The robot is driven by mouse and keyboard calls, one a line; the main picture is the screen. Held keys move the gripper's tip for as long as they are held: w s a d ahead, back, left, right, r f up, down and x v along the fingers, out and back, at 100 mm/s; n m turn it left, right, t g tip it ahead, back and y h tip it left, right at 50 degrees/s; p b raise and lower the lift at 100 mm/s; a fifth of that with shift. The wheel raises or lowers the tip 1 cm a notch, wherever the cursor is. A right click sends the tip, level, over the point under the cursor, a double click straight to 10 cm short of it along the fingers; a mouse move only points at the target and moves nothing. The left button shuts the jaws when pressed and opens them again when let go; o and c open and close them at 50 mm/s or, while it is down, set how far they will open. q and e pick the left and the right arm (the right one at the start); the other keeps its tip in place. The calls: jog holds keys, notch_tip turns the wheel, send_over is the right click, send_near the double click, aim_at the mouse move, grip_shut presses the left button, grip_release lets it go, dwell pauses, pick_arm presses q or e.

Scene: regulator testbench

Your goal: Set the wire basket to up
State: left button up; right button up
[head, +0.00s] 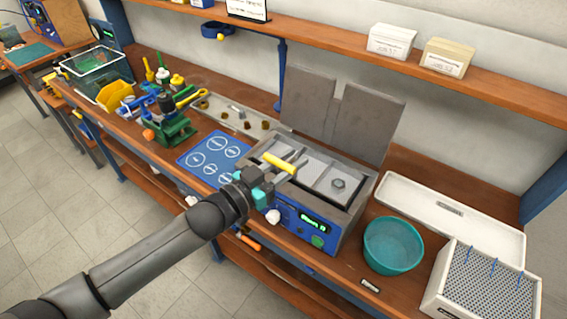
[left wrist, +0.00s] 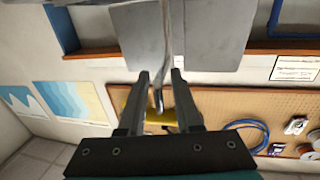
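A blue and grey bench unit (head: 318,222) with a lit green display stands at the middle of the bench. Its top opening (head: 325,172) shows grey metal parts and a hex-shaped piece. A yellow bar (head: 277,163), seemingly the wire basket's handle, lies across my left gripper (head: 298,157) above the unit's left part. The basket's wire body is not clearly seen. In the left wrist view my left gripper's fingers (left wrist: 160,80) stand apart, with a thin metal piece and the yellow bar (left wrist: 135,104) showing at the gap. No firm grip shows. My right gripper is out of view.
Grey lid panels (head: 340,115) stand behind the unit. A teal bowl (head: 393,246), a white tray (head: 450,215) and a perforated white box (head: 483,285) stand right. A blue mat (head: 212,160), a shallow parts tray (head: 240,118) and a green vise (head: 172,130) are left.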

pick_arm(q)
jog(key=b+v, duration=0.1)
jog(key=v, duration=1.4)
jog(key=shift+a, duration=0.1)
jog(key=w+a+f+n+y+b, duration=0.2)
jog(key=a+f+y+b, duration=0.15)
jog(key=f, duration=0.65)
jog(key=w+a+f+n+y+b, duration=0.1)
jog(key=a+f+y+b, duration=0.2)
jog(key=f, duration=0.8)
jog(key=s+a+f+n+g+y+b, duration=0.1)
jog(key=s+a+f+y, duration=0.15)
jog(key=f, duration=0.65)
jog(key=s+a+f+n+g+y+b, duration=0.1)
jog(key=s+a+f+y+b, duration=0.2)
jog(key=f, duration=0.5)
jog(key=s+a+f+n+g+b, duration=0.15)
jog(key=s+f+g, duration=0.25)
jog(key=s+f, duration=0.95)
jog(key=s+d+f+g+b, duration=0.2)
jog(key=s+f, duration=0.4)
jog(key=s, duration=0.3)
jog(key=s+d+f+g+y+b, duration=0.1)
jog(key=s+f+g+b, duration=0.1)
jog(key=s+f, duration=0.3)
jog(key=s+g, duration=0.1)
jog(key=s, duration=0.3)
jog(key=shift+d+f, duration=0.35)
jog(key=shift+d, duration=0.05)
